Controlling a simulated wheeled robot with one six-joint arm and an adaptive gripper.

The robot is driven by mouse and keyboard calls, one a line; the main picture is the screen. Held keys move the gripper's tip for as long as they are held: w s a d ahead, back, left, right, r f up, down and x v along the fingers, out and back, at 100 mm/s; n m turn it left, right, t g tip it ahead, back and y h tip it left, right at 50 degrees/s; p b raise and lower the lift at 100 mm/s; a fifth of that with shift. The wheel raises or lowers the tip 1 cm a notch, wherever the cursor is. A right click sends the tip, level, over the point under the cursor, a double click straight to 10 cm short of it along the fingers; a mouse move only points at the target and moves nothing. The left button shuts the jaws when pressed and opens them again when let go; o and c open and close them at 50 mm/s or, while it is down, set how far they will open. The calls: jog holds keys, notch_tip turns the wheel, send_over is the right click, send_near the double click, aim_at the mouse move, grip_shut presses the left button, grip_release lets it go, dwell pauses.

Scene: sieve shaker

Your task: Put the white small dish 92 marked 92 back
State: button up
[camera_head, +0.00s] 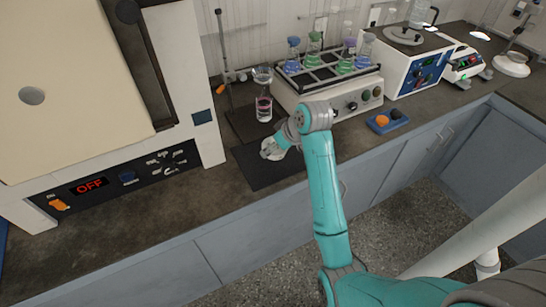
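My gripper (268,151) is low over the dark mat (258,178) on the bench, at the end of my teal arm. It is pale grey-white and small in this view. I cannot tell whether its fingers are open or shut, or whether a dish is in or under it. No white small dish and no mark 92 can be made out clearly. The wrist covers part of the mat's right side.
An oven-like box with an OFF display (88,186) stands left. Behind the mat are a stand with a glass of pink liquid (264,108) and a shaker with several flasks (335,100). A small blue tray (399,123) lies right. The bench front is clear.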

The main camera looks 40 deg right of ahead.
aim_at(278, 153)
jog(key=shift+f, duration=2.35)
jog(key=shift+f, duration=0.15)
jog(key=o, duration=1)
jog(key=shift+d, duration=0.1)
jog(key=v, duration=1.2)
